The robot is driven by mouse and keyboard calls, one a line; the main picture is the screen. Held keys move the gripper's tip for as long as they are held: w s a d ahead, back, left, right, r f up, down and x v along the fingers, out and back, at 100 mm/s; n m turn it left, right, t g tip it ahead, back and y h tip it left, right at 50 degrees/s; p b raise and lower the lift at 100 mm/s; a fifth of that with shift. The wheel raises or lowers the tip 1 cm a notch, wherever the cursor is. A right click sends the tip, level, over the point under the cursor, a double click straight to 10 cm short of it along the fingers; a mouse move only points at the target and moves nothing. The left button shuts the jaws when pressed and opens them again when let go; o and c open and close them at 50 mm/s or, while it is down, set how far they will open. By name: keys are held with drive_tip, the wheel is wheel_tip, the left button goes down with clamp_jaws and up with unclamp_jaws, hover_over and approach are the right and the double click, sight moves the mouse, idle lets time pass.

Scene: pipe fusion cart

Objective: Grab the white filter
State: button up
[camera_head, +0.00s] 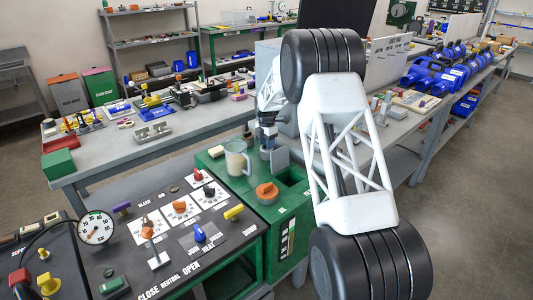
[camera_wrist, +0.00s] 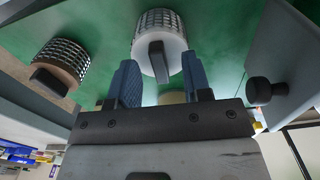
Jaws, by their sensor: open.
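The white filter (camera_wrist: 172,62), a round white body with a dark mesh band and a dark grip bar, is on a green surface at the top middle of the wrist view. My gripper (camera_wrist: 160,66) is open, its two blue fingers pointing toward the filter, one on each side of the grip bar. I see no finger touching it, and the remaining depth is hard to judge. In the head view my gripper (camera_head: 268,145) is small, low over the green cart (camera_head: 215,165). I cannot make out the white filter there; my arm and gripper cover that area.
A similar tan filter (camera_wrist: 62,62) with a dark grip bar is to the left in the wrist view. A grey panel with a black knob (camera_wrist: 262,90) stands close on the right. A clear jug (camera_head: 237,158) and an orange-topped part (camera_head: 267,192) are on the cart.

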idle(0.3)
clamp_jaws()
drive_tip(key=shift+r, duration=0.1)
wheel_tip(320, 180, up, 10)
idle(0.9)
idle(0.4)
